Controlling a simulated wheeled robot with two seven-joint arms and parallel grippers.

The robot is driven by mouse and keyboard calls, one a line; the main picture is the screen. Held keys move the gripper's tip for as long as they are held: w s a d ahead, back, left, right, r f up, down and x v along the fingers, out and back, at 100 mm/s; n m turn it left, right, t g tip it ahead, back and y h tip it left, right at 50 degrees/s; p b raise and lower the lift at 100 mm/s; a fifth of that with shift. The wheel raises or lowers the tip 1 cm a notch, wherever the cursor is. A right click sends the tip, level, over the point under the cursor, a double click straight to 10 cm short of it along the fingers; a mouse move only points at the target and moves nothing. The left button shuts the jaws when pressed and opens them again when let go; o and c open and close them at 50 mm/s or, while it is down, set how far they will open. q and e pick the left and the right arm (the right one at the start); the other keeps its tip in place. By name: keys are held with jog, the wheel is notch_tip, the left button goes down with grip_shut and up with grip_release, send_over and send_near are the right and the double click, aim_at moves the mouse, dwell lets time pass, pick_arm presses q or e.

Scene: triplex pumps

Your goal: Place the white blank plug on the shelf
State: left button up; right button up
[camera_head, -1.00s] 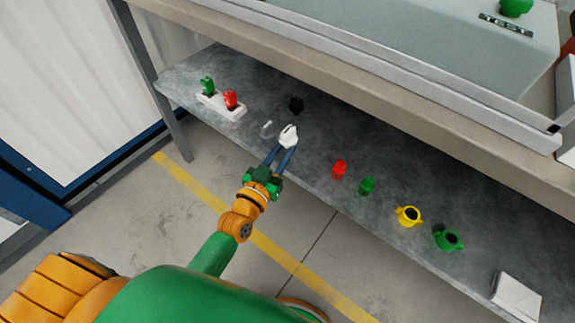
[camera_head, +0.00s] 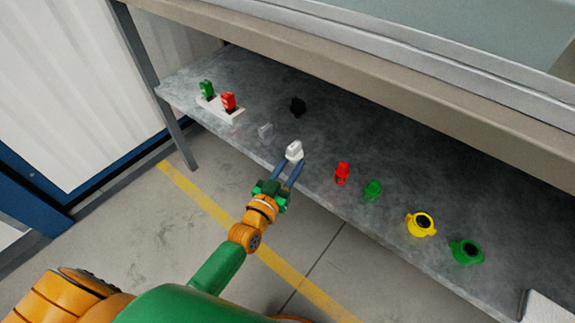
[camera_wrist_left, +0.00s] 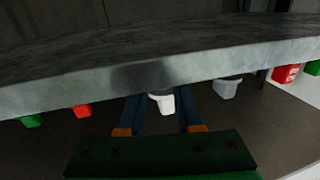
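The white blank plug (camera_head: 294,151) is at the front part of the grey shelf (camera_head: 325,140), close to its front edge. It looks to be resting there, though its underside is hidden. My left gripper (camera_head: 293,163) reaches in from the front with its two blue fingers apart, at the plug. In the left wrist view the plug (camera_wrist_left: 162,103) shows between the fingers (camera_wrist_left: 160,108), with narrow gaps on both sides. My right gripper is not in view.
A white holder (camera_head: 220,110) with a green and a red piece stands at the left. Red (camera_head: 342,173), green (camera_head: 373,190) and yellow (camera_head: 421,224) parts stand to the right. The bench beam (camera_head: 350,62) runs above.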

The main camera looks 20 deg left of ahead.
pick_arm(q)
jog(key=shift+s+f, duration=0.2)
jog(key=shift+f, duration=0.25)
jog(key=shift+r+p, duration=0.15)
jog(key=shift+p, duration=0.15)
jog(key=shift+r+p, duration=0.4)
jog(key=s+a+p, duration=0.1)
jog(key=s+p, duration=0.1)
jog(key=s, duration=0.9)
jog(key=shift+s+a+r+p, duration=0.3)
jog(key=shift+a, duration=0.1)
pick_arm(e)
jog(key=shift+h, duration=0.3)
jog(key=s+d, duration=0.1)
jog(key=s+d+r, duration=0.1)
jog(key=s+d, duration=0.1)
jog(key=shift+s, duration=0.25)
